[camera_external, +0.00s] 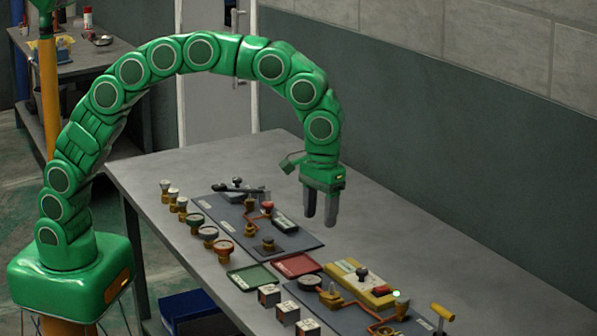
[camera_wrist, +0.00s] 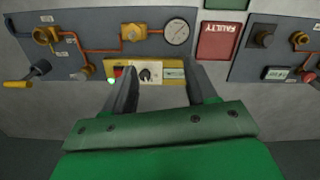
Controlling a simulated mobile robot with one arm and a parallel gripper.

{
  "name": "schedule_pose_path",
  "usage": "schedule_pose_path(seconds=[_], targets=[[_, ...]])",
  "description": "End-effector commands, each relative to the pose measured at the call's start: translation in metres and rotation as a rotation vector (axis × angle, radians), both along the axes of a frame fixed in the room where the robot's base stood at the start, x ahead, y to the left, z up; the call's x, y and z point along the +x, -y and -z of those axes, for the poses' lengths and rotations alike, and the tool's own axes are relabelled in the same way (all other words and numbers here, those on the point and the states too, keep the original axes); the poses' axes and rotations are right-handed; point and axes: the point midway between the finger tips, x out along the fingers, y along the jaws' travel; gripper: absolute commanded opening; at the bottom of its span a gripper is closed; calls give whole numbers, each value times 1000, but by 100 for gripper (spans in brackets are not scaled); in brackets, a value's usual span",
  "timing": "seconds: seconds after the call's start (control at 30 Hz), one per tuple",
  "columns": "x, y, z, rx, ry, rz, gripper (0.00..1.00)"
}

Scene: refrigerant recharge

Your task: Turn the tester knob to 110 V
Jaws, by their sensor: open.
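The tester (camera_external: 349,265) is a yellow box on the table; it also shows in the wrist view (camera_wrist: 185,64). Its dark knob (camera_external: 362,273) sits on a pale face, in the wrist view (camera_wrist: 146,74) between the two fingers. The knob's scale marks are too small to read. A red part (camera_wrist: 118,72) is at its left end in the wrist view, beside a lit green lamp (camera_wrist: 111,80). My gripper (camera_external: 320,219) is open and empty, pointing down above the table, apart from the tester. Its fingers also show in the wrist view (camera_wrist: 163,72).
A dark panel (camera_wrist: 85,35) with brass fittings, orange pipes and a round gauge (camera_wrist: 177,32) lies beside the tester. A red tray (camera_external: 296,265) marked FAULTY and a green tray (camera_external: 253,277) are nearby. A second panel (camera_external: 215,207) and several loose valves and caps occupy the table.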

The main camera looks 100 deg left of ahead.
Motion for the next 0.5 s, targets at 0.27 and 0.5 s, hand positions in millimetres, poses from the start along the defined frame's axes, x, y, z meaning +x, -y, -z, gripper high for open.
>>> schedule_pose_path(seconds=[0.27,0.5], targets=[[54,-20,37,17,9,-154,57],[84,-35,60,31,18,-257,57]])
